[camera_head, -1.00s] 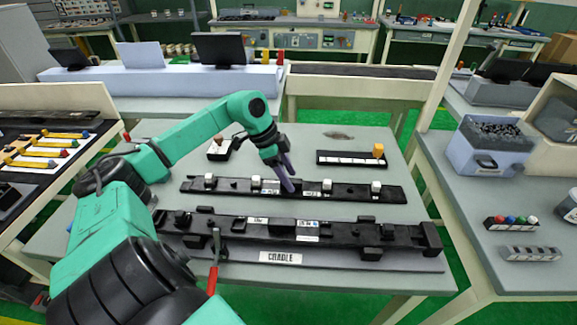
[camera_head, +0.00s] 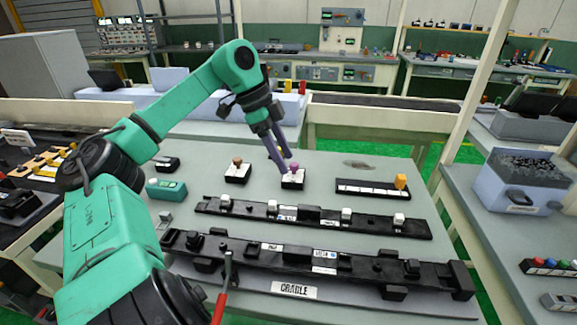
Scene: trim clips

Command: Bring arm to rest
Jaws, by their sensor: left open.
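My left arm comes in from the left, and its gripper (camera_head: 281,166) points down with two purple fingers apart. It is open, with nothing seen between the fingers. A black trim strip with several white clips (camera_head: 320,219) lies on the grey table in front of the gripper. The longer black cradle (camera_head: 340,262), labelled CRADLE, lies nearer to me. My right gripper is not in view.
A block with a brown knob (camera_head: 237,172) stands left of the gripper. A teal box (camera_head: 167,189) sits at the left. A red-handled lever (camera_head: 222,300) is at the cradle's front. A blue-grey bin (camera_head: 517,180) stands on the right table.

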